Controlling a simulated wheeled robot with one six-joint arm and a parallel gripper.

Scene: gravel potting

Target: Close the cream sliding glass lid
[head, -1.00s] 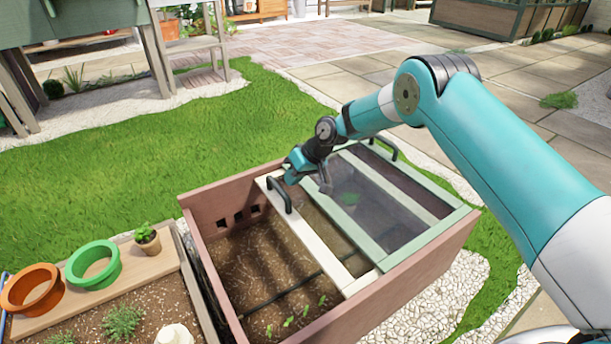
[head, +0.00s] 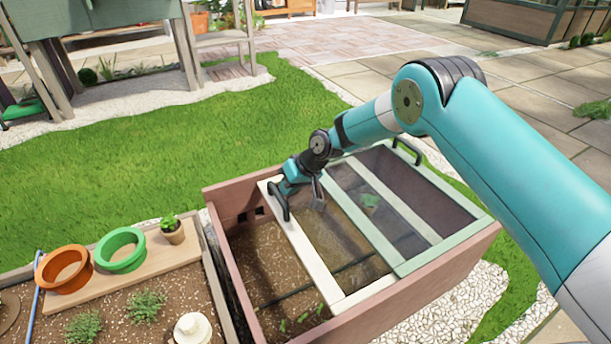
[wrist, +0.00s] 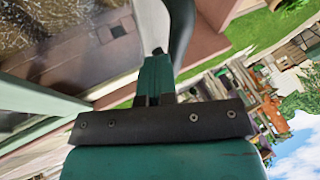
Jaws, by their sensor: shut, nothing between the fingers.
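The cream sliding glass lid (head: 302,242) lies across the planter box, with a cream bar at its left edge. Its right part overlaps the green-framed lid. A dark handle (head: 278,203) stands at the back end of the cream bar; it also shows in the wrist view (wrist: 182,35). Left of the bar the box is open, showing soil and seedlings. My gripper (head: 285,186) is shut and empty, close against the right side of the handle; I cannot tell whether they touch. Its teal fingers (wrist: 156,78) show beside the handle in the wrist view.
The brown box (head: 228,250) has a bare left wall. The green lid (head: 408,262) covers its right side. A planter with an orange ring (head: 64,286), a green ring (head: 121,268) and a small potted plant (head: 173,235) stands left. Grass lies behind the box.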

